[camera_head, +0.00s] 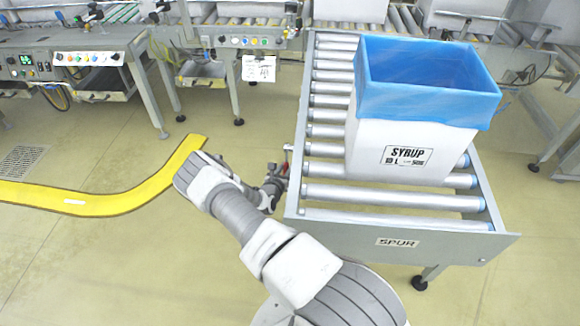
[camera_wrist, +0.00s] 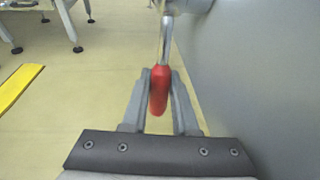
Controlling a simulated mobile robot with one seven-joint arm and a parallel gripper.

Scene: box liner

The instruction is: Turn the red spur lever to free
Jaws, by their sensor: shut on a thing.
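The red spur lever (camera_wrist: 159,92) shows in the wrist view, its red grip hanging down from a grey metal shaft. My gripper (camera_wrist: 160,78) is shut on the red grip, one finger on each side of it. In the head view my gripper (camera_head: 278,180) is at the left side of the spur conveyor (camera_head: 396,240), and a small bit of red (camera_head: 287,160) shows beside it. Most of the lever is hidden there by my gripper and arm.
A white box (camera_head: 370,150) marked SYRUP with a blue liner (camera_head: 425,85) stands on the conveyor rollers. The conveyor's grey side (camera_wrist: 265,80) is close on the right of my gripper. A yellow floor strip (camera_head: 110,195) and open floor lie to the left.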

